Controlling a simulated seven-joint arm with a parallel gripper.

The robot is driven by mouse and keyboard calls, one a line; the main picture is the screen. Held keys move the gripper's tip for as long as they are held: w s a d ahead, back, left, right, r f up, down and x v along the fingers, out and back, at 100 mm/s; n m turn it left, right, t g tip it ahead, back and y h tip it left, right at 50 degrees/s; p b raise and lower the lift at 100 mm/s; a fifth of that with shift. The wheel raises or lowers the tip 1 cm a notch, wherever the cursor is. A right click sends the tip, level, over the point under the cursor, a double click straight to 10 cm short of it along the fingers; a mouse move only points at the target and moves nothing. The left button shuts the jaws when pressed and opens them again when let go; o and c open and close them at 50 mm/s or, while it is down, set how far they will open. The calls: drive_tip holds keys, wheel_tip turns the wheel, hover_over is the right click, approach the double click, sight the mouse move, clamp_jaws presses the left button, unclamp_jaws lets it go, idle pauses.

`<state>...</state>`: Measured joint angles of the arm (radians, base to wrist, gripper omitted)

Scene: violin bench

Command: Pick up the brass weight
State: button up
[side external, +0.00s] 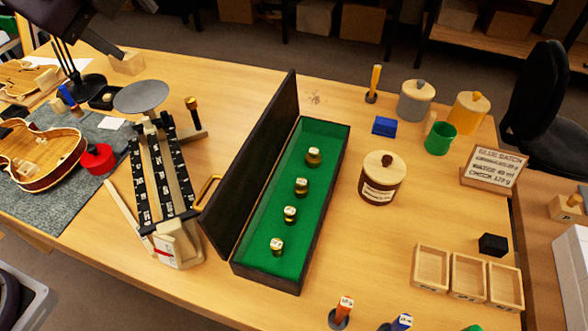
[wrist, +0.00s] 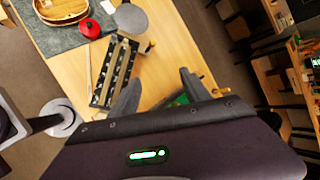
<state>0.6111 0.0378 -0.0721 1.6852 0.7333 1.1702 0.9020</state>
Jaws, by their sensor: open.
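Several brass weights stand upright in a row in the green-lined case (side external: 262,262) in the side view. The largest brass weight (side external: 313,158) is at the far end, then come a smaller one (side external: 301,187), another (side external: 290,215) and one at the near end (side external: 277,246). The case's dark lid (side external: 255,160) stands open on the left. In the wrist view my gripper (wrist: 160,77) is open, its fingers spread wide with nothing between them. A bit of the green lining (wrist: 180,100) shows beyond the fingers; the gripper body hides the rest and no weights are clear there.
A balance with a grey pan (side external: 141,97) stands left of the lid. A lidded brown jar (side external: 381,180) stands right of the case, with wooden trays (side external: 468,275) nearer. A violin (side external: 40,155) and red pot (side external: 97,159) lie left on a grey mat (side external: 60,205).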

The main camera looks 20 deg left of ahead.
drive_tip(key=w+d+f+m+t+h, duration=0.1)
drive_tip(key=w+d+f+m+t, duration=0.15)
drive_tip(key=d+m, duration=0.55)
drive_tip(key=w+d+f+m+t, duration=0.1)
drive_tip(key=w+d+m+t, duration=0.3)
drive_tip(key=d, duration=0.8)
drive_tip(key=m+g, duration=0.1)
drive_tip(key=g, duration=0.1)
approach(301, 187)
drive_tip(key=shift+w+a, duration=0.2)
drive_tip(key=shift+w, duration=0.4)
drive_tip(key=shift+w+a, duration=0.2)
drive_tip(key=shift+w, duration=0.4)
drive_tip(key=x, duration=0.3)
drive_tip(key=f+x, duration=0.1)
drive_tip(key=x, duration=0.3)
drive_tip(key=shift+s+d, duration=0.1)
drive_tip(key=shift+s, duration=0.1)
drive_tip(key=shift+w+f, duration=0.15)
drive_tip(key=shift+w, duration=0.1)
clamp_jaws()
